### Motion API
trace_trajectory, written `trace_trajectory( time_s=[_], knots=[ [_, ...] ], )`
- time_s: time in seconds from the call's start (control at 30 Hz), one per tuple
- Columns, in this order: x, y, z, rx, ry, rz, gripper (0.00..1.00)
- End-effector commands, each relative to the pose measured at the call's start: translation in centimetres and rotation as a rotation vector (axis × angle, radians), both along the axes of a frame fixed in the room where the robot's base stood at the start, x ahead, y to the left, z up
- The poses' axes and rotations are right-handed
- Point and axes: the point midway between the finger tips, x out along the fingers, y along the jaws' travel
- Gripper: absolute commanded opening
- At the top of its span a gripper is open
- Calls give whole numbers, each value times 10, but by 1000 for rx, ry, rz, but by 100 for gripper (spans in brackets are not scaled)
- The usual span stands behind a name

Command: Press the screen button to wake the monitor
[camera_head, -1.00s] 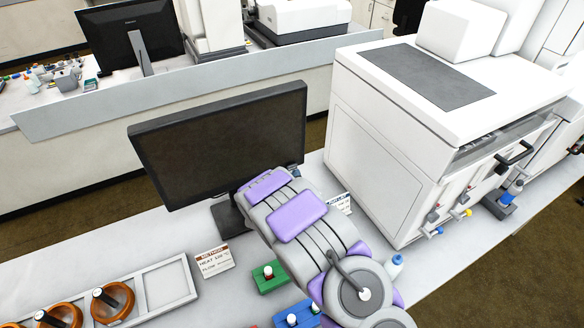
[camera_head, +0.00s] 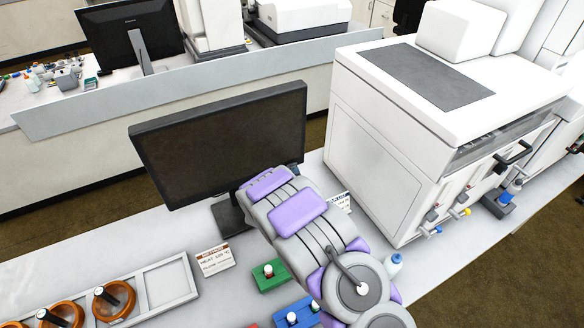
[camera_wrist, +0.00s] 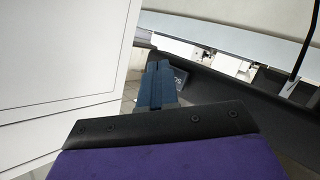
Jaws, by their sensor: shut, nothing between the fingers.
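The monitor (camera_head: 200,150) stands upright on the bench with a dark, blank screen. My arm covers its lower right corner in the head view. My gripper (camera_wrist: 160,66) shows in the wrist view as two blue fingers closed together with nothing between them. The fingertips are beside a small dark label (camera_wrist: 181,77) with partly hidden pale letters, next to the dark monitor casing (camera_wrist: 235,88). I cannot make out the screen button itself, and I cannot tell whether the fingertips touch anything.
A large white instrument (camera_head: 385,150) stands close to the right of the monitor. A green block with a white-topped button (camera_head: 269,271), a blue block (camera_head: 297,315), a method card (camera_head: 215,260) and a tray with brown rings (camera_head: 168,283) are on the bench in front.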

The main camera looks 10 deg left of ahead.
Motion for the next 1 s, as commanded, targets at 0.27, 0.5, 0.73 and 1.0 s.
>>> trace_trajectory(
  time_s=[0.27,0.5,0.73,1.0],
  knots=[
    [3,2,1,1,-1,0,0],
    [4,3,1,1,-2,1,0],
    [3,3,1,0,-2,1,0],
    [-7,-3,1,-1,-2,2,0]
  ],
)
